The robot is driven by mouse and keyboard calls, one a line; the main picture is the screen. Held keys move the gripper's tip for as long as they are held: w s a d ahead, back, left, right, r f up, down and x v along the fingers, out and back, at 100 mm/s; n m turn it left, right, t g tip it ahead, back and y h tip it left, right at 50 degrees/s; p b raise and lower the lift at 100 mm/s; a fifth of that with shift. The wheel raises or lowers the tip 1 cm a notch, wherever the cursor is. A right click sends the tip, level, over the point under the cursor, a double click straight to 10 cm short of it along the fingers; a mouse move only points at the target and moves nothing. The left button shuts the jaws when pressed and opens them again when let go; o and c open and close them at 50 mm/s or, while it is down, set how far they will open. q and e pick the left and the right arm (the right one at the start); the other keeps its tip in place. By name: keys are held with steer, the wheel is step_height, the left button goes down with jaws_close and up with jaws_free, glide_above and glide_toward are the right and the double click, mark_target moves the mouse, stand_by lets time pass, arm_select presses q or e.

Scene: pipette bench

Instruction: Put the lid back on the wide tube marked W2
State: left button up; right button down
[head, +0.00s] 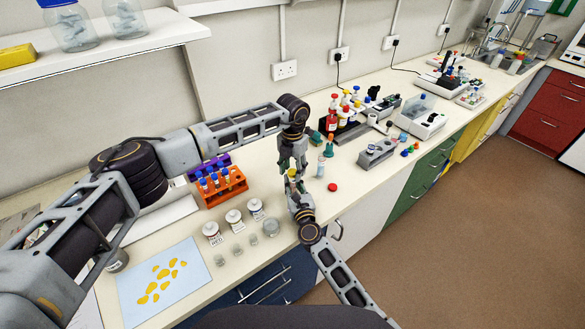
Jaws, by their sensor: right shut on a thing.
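My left gripper (291,161) points down over the bench near its front edge; I cannot tell whether its fingers are open or shut. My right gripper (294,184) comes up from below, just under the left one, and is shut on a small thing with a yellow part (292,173). The fingers hide most of that thing, so I cannot tell whether it is a tube or a lid. A red cap (332,187) lies loose on the bench to the right. A small pale tube (320,167) stands just behind it. I cannot read a W2 mark anywhere.
An orange rack (223,187) with blue-capped tubes stands left of the grippers, a purple rack (209,166) behind it. White-lidded jars (234,217) stand in front. A teal-based thing (328,150) and a grey block (377,153) are to the right. A blue sheet (197,260) lies front left.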

arm_select(q)
jaws_close()
steer(key=shift+m, duration=0.3)
steer(key=shift+m, duration=0.7)
steer(key=shift+o, duration=1.5)
jaws_free()
step_height(320, 180, up, 12)
